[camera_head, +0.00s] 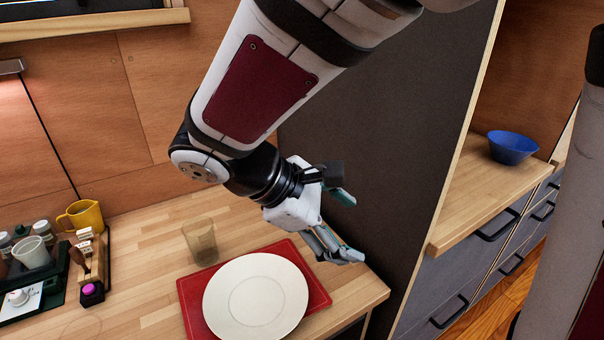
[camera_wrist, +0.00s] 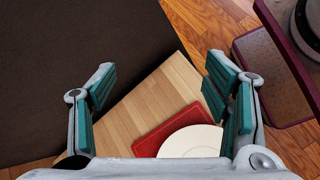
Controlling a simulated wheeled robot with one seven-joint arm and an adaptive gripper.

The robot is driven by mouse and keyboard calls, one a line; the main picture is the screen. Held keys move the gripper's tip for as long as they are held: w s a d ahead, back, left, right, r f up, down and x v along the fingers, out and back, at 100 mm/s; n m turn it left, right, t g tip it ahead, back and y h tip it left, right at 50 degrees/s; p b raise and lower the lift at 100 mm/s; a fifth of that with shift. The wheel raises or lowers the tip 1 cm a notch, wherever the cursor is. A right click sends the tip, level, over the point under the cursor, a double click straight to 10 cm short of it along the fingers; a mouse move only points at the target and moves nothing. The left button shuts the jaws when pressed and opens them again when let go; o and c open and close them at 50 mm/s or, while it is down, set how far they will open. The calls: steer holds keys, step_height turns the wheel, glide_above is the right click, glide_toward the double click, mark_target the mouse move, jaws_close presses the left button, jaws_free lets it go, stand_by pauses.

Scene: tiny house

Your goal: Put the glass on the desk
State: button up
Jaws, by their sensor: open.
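A clear, brownish-tinted glass (camera_head: 200,241) stands upright on the wooden worktop (camera_head: 150,232), just behind and left of a red mat. My gripper (camera_head: 346,226) is open and empty in the head view, to the right of the glass and above the right end of the worktop. In the wrist view my gripper's two teal-padded fingers (camera_wrist: 162,93) are spread wide, with the worktop corner and part of the red mat below. The glass does not show in the wrist view. I cannot tell which surface is the desk.
A white plate (camera_head: 256,297) lies on the red mat (camera_head: 316,294). A yellow mug (camera_head: 82,216) and small items on dark trays stand at the left. A dark panel (camera_head: 385,130) rises at the right; beyond it a blue bowl (camera_head: 511,148) sits on a wooden counter (camera_head: 462,191) over drawers.

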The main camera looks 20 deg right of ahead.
steer(key=s+d+r+m+t+y, duration=0.1)
steer(key=s+d+r+m+y, duration=0.1)
steer(key=s+m+y, duration=0.7)
steer(key=s+m, duration=0.3)
steer(key=s, duration=0.5)
steer(key=shift+s+d, duration=0.2)
steer(key=shift+d, duration=0.2)
step_height(320, 180, up, 16)
steer(key=t+p, duration=0.2)
steer(key=p, duration=1.2)
steer(key=shift+t, duration=0.4)
